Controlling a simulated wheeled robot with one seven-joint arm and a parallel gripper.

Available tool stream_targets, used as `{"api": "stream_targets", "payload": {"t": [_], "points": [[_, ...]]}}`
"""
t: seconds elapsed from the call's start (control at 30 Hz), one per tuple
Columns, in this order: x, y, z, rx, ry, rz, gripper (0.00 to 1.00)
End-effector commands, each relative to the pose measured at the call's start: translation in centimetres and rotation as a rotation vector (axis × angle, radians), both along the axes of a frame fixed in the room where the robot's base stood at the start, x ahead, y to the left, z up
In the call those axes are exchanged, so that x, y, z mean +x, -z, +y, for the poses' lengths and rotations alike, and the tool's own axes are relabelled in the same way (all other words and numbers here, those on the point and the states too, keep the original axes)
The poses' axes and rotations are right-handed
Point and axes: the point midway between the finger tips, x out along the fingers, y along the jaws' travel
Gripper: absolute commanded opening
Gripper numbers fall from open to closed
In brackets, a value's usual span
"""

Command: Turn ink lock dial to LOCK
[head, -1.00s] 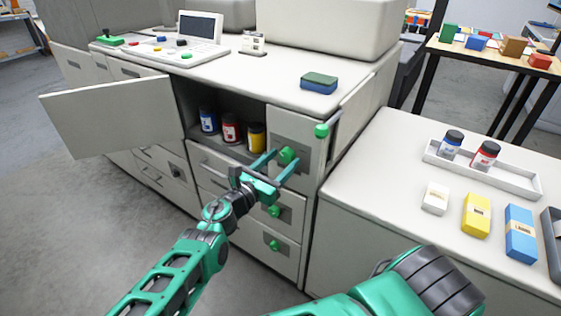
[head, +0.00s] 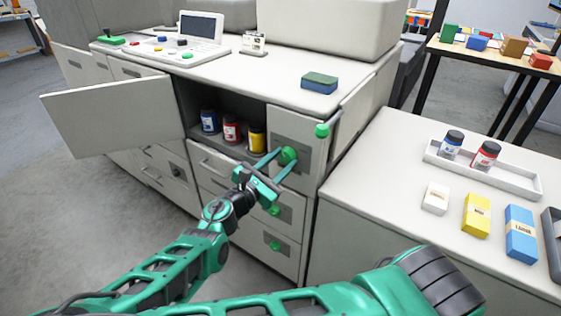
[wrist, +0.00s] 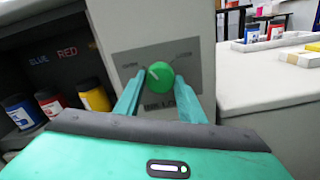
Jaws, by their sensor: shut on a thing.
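The green ink lock dial (head: 288,155) sits on a grey plate on the cabinet front, right of an open compartment.
The open compartment holds blue (head: 209,121), red (head: 231,129) and yellow (head: 256,138) ink bottles. Its door (head: 110,115) stands open to the left. More green knobs (head: 276,245) sit below the dial. A side counter (head: 365,180) stands close on the right.

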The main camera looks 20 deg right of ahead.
Motion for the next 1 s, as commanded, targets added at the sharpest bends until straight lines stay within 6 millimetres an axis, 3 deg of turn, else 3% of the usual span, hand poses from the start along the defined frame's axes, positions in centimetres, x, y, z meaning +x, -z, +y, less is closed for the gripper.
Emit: {"api": "stream_targets", "payload": {"t": [1.0], "points": [[0.22, -0.05, 0.06, 0.570, -0.002, -0.783, 0.14]]}}
